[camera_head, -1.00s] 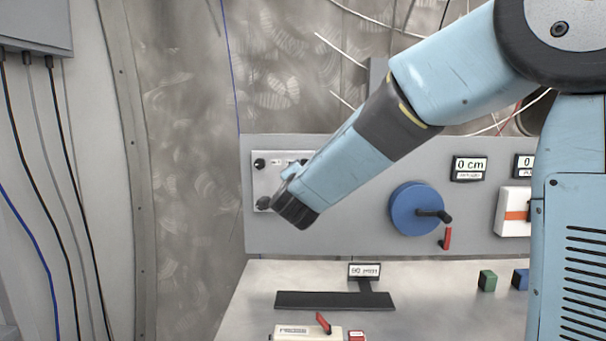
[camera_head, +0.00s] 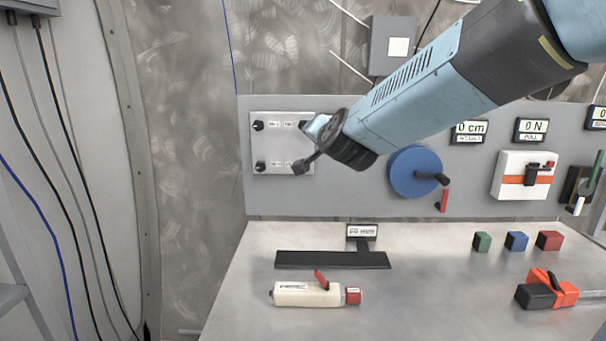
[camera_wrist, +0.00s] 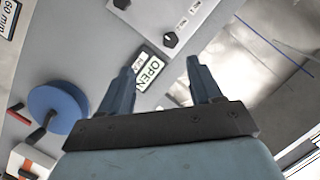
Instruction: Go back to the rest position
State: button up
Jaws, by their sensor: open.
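My gripper is open and empty in the wrist view (camera_wrist: 158,66). Its two dark blue fingers are spread wide, with a small OPEN sign on the grey panel behind the gap. In the head view my arm comes in from the upper right and its wrist end is in front of the panel, between a white knob plate (camera_head: 282,140) and a blue wheel (camera_head: 410,172). The fingers are mostly hidden there by the wrist. Nothing is held. The knob plate also shows at the top of the wrist view (camera_wrist: 165,18).
The bench (camera_head: 240,285) carries a black T-shaped piece (camera_head: 330,259), a cream cylinder (camera_head: 306,294), green, blue and red blocks (camera_head: 516,241), and an orange-black object (camera_head: 545,290). A white box (camera_head: 522,175) is on the panel. A grey wall box (camera_head: 388,45) hangs above.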

jog(key=s+d+f+n+g+h, duration=0.1)
jog(key=s+d+f+n+g, duration=0.2)
jog(key=s+d, duration=0.7)
jog(key=s+d+f+n+g+h, duration=0.2)
jog(key=s+d+f+g, duration=0.4)
jog(key=s, duration=1.1)
jog(key=d+n+g, duration=0.1)
jog(key=d, duration=0.2)
jog(key=shift+s+d+f, duration=0.3)
jog(key=shift+s+d, duration=0.05)
jog(key=shift+d, duration=0.05)
